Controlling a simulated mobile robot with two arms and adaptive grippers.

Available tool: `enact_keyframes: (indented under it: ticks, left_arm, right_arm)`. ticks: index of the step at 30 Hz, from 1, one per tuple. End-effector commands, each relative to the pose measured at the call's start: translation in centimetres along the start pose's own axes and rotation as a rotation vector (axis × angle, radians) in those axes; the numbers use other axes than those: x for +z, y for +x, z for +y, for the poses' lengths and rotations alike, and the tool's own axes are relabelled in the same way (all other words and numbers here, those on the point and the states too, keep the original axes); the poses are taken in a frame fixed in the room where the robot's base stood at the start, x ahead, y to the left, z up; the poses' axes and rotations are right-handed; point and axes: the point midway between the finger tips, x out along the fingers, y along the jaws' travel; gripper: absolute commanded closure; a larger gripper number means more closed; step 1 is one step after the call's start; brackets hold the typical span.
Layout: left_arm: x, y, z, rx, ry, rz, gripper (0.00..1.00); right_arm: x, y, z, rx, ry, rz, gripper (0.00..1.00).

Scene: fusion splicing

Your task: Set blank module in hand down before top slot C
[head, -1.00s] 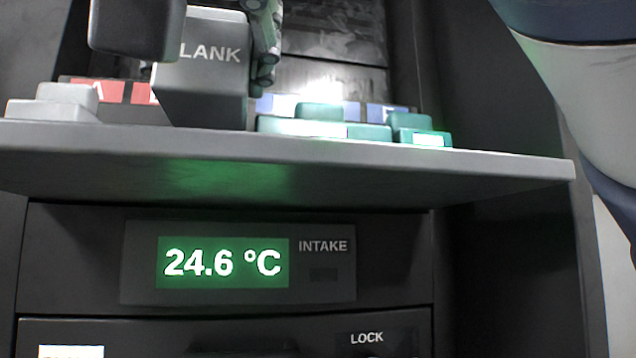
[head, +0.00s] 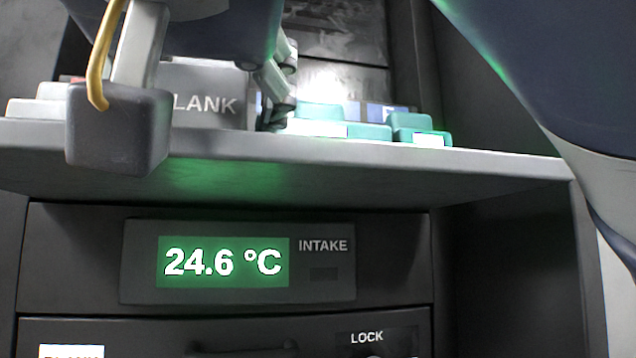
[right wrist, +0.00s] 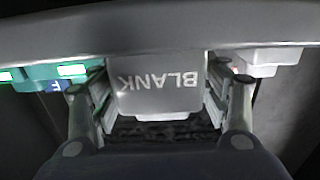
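The blank module (head: 208,98) is a grey block marked BLANK. In the head view it stands upright at the shelf's front, its lower edge level with the shelf top, so it appears to rest there. My right gripper (right wrist: 160,92) has a finger on each side of the module (right wrist: 160,88) in the right wrist view, and the pads look in contact. In the head view one finger shows at the module's right side; the other is hidden behind my wrist parts. The slot label behind the module is hidden, so I cannot read slot C. My left gripper is out of view.
The grey shelf (head: 330,160) runs across the view. Teal modules (head: 418,130) stand close on the right, and pale grey blocks (head: 38,108) on the left. Blue slot labels (head: 385,112) show behind the teal ones. A panel below (head: 222,262) reads 24.6 °C.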

Motion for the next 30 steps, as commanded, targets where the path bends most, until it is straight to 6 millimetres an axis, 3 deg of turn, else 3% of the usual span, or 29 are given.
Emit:
enact_keyframes:
  ticks: [12, 24, 30]
  left_arm:
    - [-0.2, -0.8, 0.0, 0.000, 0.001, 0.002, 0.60]
    - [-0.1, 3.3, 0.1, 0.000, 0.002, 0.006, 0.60]
    - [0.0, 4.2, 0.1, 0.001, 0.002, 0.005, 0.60]
  right_arm:
    - [-0.7, -0.1, 0.0, 0.000, 0.000, 0.000, 0.29]
    - [0.0, -8.9, -0.1, -0.001, 0.000, 0.005, 0.29]
    - [-0.1, -11.6, -0.2, -0.002, -0.005, 0.006, 0.29]
